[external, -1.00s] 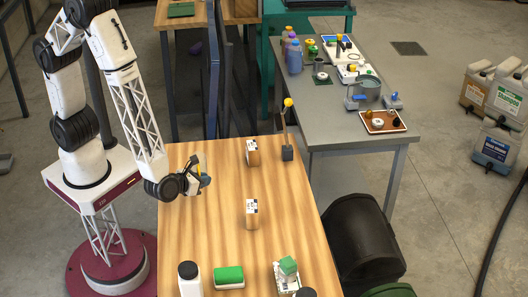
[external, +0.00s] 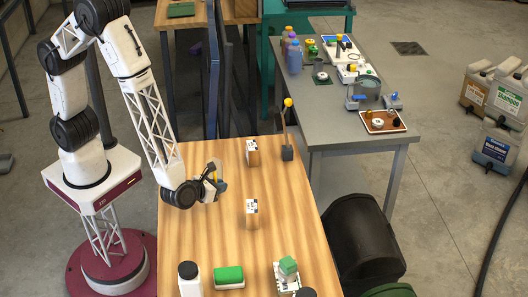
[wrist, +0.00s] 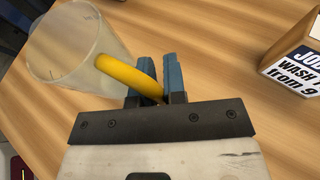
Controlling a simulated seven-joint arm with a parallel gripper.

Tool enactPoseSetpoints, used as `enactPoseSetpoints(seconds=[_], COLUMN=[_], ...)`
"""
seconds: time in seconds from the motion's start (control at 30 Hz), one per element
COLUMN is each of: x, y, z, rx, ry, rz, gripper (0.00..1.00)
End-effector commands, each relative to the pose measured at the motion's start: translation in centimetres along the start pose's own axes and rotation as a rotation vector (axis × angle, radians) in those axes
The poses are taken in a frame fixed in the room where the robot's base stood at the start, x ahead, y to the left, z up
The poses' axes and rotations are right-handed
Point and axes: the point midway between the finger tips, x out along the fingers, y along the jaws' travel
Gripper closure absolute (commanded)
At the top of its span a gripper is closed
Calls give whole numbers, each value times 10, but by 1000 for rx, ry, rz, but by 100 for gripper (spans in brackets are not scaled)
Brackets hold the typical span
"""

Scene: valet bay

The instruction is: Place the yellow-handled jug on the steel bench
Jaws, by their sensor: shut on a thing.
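The jug (wrist: 72,45) is translucent with a yellow handle (wrist: 125,72). In the wrist view it is at the upper left, tilted in the picture, with the wooden tabletop behind it. My gripper (wrist: 170,78) is shut on the yellow handle with its blue fingers. In the external view my gripper (external: 217,184) is over the left part of the wooden table (external: 185,235), and the jug is mostly hidden behind it. The steel bench (external: 330,120) is at the upper right, beyond the wooden table.
Sign blocks (external: 252,153) and a yellow-knobbed upright tool (external: 287,150) stand on the wooden table. A black bin (external: 350,235) is below the bench's near end.

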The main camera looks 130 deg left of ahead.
Motion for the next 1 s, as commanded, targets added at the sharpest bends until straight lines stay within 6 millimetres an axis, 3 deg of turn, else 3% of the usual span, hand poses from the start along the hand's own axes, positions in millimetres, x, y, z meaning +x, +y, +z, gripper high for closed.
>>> enactPoseSetpoints(seconds=[0.3,0.83,0.87,1.0], x=[10,12,12,12], y=[0,0,-1,0], z=[-24,-29,-29,-29], rx=[2,1,0,0], ry=[0,0,0,0], rz=[1,0,0,0], gripper=[100,100,84,63])
